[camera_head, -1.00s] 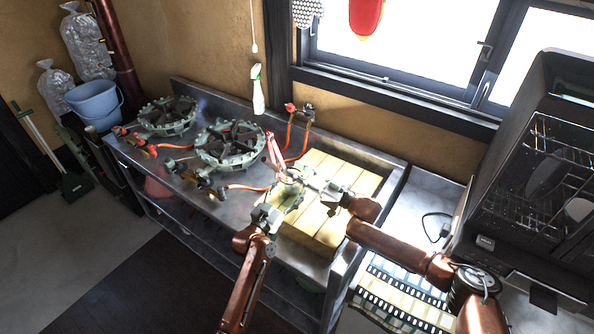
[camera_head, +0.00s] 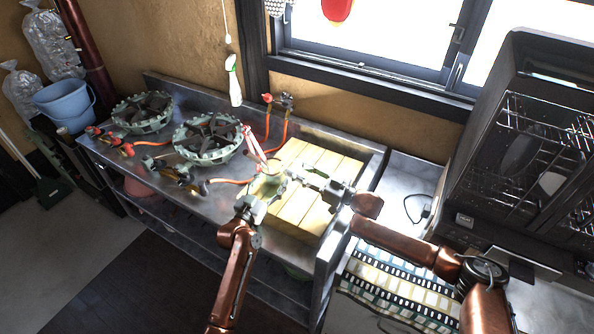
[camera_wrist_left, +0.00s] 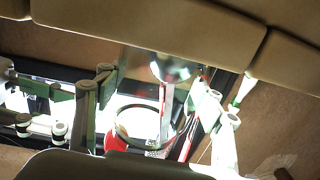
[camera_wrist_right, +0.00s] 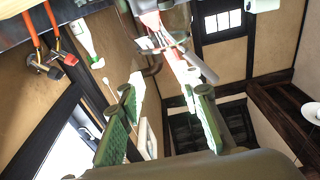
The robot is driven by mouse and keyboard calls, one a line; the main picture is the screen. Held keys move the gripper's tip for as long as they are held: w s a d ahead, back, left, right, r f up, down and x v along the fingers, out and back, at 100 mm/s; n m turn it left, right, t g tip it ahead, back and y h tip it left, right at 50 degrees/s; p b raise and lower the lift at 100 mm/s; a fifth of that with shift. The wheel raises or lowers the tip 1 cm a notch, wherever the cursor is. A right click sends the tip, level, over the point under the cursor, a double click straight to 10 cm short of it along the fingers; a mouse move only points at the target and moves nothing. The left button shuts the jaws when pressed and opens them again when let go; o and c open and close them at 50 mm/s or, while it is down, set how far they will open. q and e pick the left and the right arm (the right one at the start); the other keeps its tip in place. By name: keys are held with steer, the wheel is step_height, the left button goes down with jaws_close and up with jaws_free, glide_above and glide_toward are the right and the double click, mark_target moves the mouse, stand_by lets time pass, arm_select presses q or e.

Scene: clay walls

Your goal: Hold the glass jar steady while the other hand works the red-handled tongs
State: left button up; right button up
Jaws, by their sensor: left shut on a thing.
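The glass jar (camera_head: 266,186) is held above the near left edge of the wooden boards, and its round rim shows in the left wrist view (camera_wrist_left: 150,126). My left gripper (camera_head: 257,205) is shut on the jar, with one finger on each side. The red-handled tongs (camera_head: 254,146) stand tilted out of the jar's mouth, handles up and to the left; their red arms also show in the right wrist view (camera_wrist_right: 152,22). My right gripper (camera_head: 298,176) is right of the jar and tongs, apart from them. Its fingers are spread with nothing between them in the right wrist view (camera_wrist_right: 160,122).
Wooden boards (camera_head: 322,168) lie on the metal bench. Two burners (camera_head: 208,140) with orange hoses stand to the left.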

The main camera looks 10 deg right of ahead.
arm_select(q)
steer(key=shift+d, duration=0.1)
steer(key=o, duration=1.6)
